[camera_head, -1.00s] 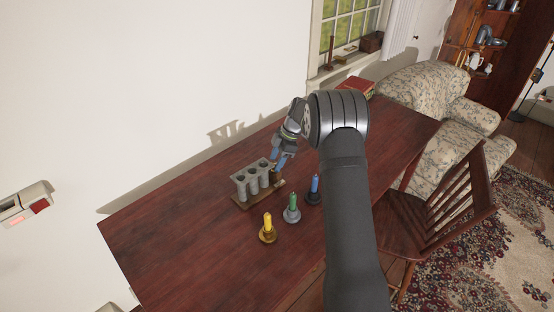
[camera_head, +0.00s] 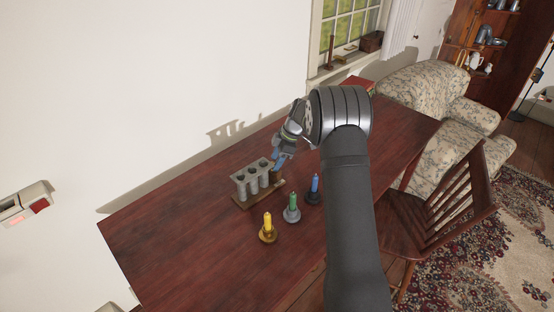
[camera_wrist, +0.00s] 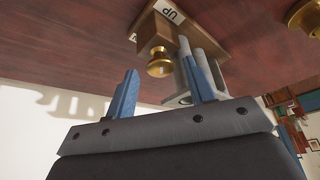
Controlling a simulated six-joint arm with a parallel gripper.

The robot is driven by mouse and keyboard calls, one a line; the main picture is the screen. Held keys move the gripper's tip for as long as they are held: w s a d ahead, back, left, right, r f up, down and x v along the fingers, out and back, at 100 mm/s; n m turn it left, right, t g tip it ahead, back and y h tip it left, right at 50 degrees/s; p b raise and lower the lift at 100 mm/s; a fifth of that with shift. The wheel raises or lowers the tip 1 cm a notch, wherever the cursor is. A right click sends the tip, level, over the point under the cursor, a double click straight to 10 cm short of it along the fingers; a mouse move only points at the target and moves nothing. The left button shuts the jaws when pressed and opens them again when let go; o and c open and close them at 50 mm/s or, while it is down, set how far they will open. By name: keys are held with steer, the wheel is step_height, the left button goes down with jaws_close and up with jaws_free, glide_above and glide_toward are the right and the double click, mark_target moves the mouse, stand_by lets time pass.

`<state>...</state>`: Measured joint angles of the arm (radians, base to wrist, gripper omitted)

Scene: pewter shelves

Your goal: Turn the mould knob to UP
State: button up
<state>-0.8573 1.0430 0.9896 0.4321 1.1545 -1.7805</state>
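The grey mould (camera_head: 252,185), with several upright tubes on a wooden base, stands on the table in the head view. In the wrist view its wooden base (camera_wrist: 207,22) bears a white UP label (camera_wrist: 170,11) beside a wooden block with the round brass knob (camera_wrist: 158,62). My gripper (camera_head: 277,166) is at the mould's right end. In the wrist view my gripper (camera_wrist: 160,67) is open, its two blue fingers apart, with the knob appearing in the gap between the fingertips. I cannot tell whether either finger touches it. Part of the mould is hidden behind the right finger.
Yellow (camera_head: 267,222), green (camera_head: 293,203) and blue (camera_head: 315,184) candles in holders stand in front of the mould on the dark red table (camera_head: 180,232). The wall is close behind. A wooden chair (camera_head: 440,205) stands at the right. The table's left part is clear.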

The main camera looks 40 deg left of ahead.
steer(key=v, duration=1.7)
steer(key=shift+r, duration=0.25)
steer(key=s+a+f+n, duration=0.1)
steer(key=f+n, duration=0.1)
steer(key=f, duration=0.3)
steer(key=s+a+f+n+h, duration=0.1)
steer(key=s+a+f+n, duration=0.1)
steer(key=f, duration=0.3)
steer(key=s+a+f+n+h, duration=0.1)
steer(key=s+f+n, duration=0.1)
steer(key=f, duration=0.4)
steer(key=shift+s+a+f+g, duration=0.1)
steer(key=shift+a+g, duration=0.3)
